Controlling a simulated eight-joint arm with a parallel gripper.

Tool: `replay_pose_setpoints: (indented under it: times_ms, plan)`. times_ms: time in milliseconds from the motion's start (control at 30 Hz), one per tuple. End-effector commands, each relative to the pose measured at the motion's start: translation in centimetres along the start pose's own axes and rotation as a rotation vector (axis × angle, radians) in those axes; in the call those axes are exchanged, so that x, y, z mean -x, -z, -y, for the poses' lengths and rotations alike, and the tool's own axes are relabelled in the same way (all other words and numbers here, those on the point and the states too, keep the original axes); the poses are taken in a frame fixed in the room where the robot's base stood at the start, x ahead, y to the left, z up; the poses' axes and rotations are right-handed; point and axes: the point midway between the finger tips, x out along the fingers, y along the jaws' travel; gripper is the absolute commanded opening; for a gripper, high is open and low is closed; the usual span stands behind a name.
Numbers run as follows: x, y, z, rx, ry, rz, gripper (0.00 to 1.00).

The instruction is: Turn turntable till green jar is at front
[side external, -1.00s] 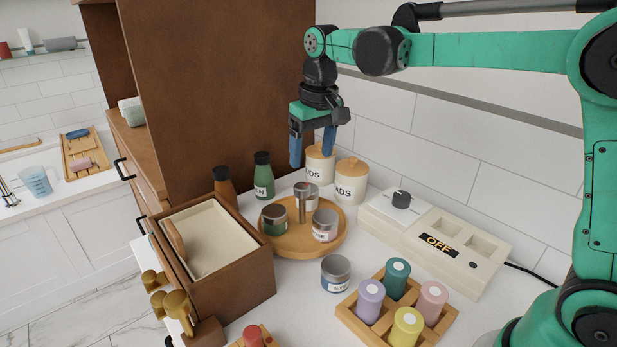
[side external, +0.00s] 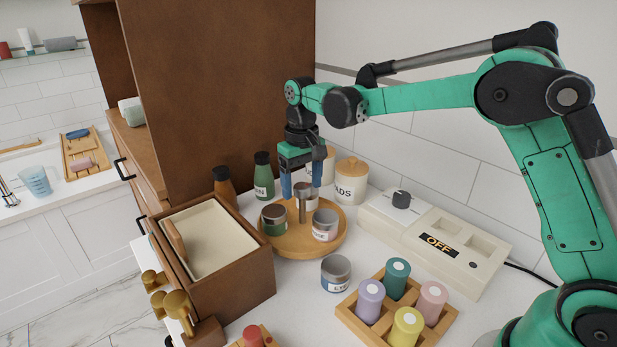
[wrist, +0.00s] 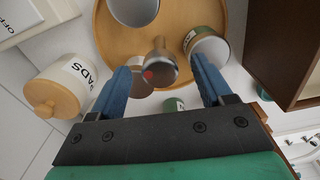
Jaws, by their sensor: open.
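The round wooden turntable (side external: 294,247) bears several jars around an upright metal centre post (side external: 302,212). The green jar (side external: 273,222), grey-lidded, stands on its left side in the side view and at upper right in the wrist view (wrist: 206,46). A white-labelled jar (side external: 325,228) stands on its right side. Another jar, at the back, is partly hidden by the post and my fingers. My gripper (side external: 302,188) is open, pointing down over the turntable. In the wrist view the post's round top (wrist: 160,70) lies between its blue fingers; I cannot tell whether the fingertips reach below it.
A blue-labelled jar (side external: 336,273) stands loose in front of the turntable. A wooden box (side external: 246,277) is close on the left. Bottles (side external: 263,176) and a wooden-lidded canister (side external: 351,182) stand behind. A switch box (side external: 436,240) and candle-like cylinders in a tray (side external: 354,318) are to the right.

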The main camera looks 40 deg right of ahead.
Motion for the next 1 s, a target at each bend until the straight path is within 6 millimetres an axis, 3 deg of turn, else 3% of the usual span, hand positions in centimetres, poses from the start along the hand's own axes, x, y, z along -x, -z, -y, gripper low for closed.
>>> replay_pose_setpoints:
  times_ms: [100,367,1000]
  plan:
    - [0.02,0.0,0.0,0.0,0.0,0.0,0.72]
    - [0.04,0.0,0.0,0.0,0.0,0.0,0.0]
    - [0.07,-0.01,0.0,0.0,0.0,0.0,0.0]
